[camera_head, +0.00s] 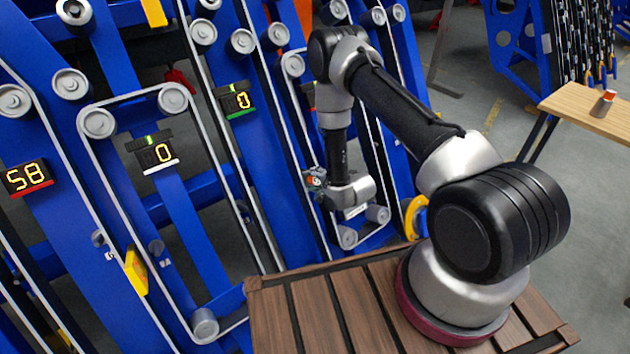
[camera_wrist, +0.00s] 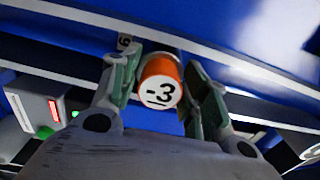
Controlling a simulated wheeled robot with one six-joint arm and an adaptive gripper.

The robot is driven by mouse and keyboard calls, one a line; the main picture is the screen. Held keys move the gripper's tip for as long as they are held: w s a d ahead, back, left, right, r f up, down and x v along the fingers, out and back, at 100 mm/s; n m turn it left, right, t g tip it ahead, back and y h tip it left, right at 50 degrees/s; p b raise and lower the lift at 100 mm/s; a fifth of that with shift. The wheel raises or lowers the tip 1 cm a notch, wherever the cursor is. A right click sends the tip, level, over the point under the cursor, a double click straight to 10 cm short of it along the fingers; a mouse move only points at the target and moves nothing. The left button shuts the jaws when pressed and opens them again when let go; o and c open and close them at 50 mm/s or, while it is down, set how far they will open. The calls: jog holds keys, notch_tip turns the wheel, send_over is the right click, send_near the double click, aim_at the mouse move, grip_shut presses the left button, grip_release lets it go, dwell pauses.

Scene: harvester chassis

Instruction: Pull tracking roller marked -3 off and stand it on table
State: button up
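The tracking roller marked -3 (camera_wrist: 160,88) is a short orange cylinder with a white end face, which looks toward the wrist camera. My gripper (camera_wrist: 162,85) is open, with one finger on each side of the roller. Narrow gaps seem to show between the fingers and its sides. In the head view my gripper (camera_head: 325,184) is at the blue chassis, left of the low end of my arm. The roller cannot be made out there. A light wooden table (camera_head: 570,100) is at the right edge of the head view.
A small grey and orange piece (camera_head: 603,103) stands on the table. The blue chassis (camera_head: 110,225) carries belts, several grey rollers and lit displays, such as a green-edged one (camera_head: 236,100). A belt (camera_wrist: 240,90) runs near the fingers. Floor lies between the chassis and the table.

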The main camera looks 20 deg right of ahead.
jog(key=shift+v, duration=5.35)
jog(key=shift+c, duration=0.4)
jog(key=shift+w+r, duration=0.1)
jog(key=shift+r, duration=0.05)
